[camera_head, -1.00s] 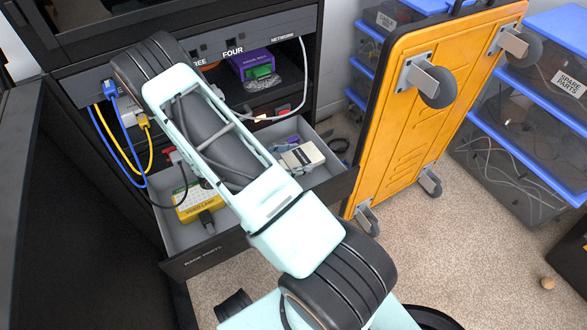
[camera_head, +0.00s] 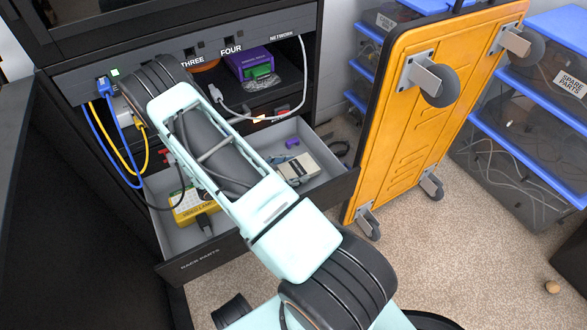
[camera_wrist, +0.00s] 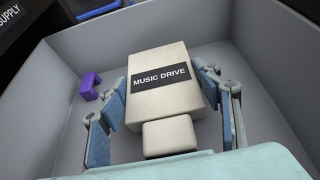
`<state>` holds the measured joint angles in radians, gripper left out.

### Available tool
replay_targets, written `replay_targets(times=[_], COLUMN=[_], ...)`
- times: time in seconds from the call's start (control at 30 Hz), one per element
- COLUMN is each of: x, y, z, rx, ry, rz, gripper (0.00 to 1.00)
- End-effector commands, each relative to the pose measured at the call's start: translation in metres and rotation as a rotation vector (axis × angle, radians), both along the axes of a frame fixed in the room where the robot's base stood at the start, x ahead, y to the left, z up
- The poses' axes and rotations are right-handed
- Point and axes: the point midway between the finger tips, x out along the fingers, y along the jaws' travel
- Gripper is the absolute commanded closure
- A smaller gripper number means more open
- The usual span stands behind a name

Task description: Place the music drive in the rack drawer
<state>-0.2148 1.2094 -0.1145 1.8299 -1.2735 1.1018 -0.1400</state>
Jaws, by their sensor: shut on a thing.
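The music drive (camera_wrist: 160,78), a pale grey box with a black label and a narrower end block, lies between the two fingers of my gripper (camera_wrist: 163,110) in the wrist view. The fingers are shut on its sides. The drive is inside the grey-walled rack drawer (camera_wrist: 255,50); whether it touches the floor I cannot tell. In the head view the drive (camera_head: 298,168) shows in the right part of the open drawer (camera_head: 330,180). My arm hides most of the gripper there and the drawer's middle.
A small purple piece (camera_head: 292,143) lies beside the drive, towards the back. A yellow box (camera_head: 193,205) and a dark connector (camera_head: 204,222) are in the drawer's left part. Blue and yellow cables (camera_head: 147,150) hang at the left. An orange cart (camera_head: 435,110) stands right of the drawer.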

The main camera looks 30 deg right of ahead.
Motion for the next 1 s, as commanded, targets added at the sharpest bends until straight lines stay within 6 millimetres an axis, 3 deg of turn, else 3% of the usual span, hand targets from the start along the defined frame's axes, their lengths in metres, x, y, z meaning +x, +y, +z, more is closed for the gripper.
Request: replay_targets(times=[0.17, 0.2, 0.33, 0.67, 0.83, 1.0], x=[0.000, 0.000, 0.000, 0.000, 0.000, 0.004], y=[0.000, 0.000, 0.000, 0.000, 0.000, 0.039], z=[-0.002, -0.003, -0.003, 0.000, 0.015, 0.028], rx=[-0.001, 0.000, 0.000, 0.000, 0.000, 0.001], ry=[0.000, 0.000, 0.000, 0.000, 0.000, -0.001], rz=[0.000, 0.000, 0.000, 0.000, 0.000, 0.006], gripper=[0.72, 0.38, 0.24, 0.24, 0.24, 0.24])
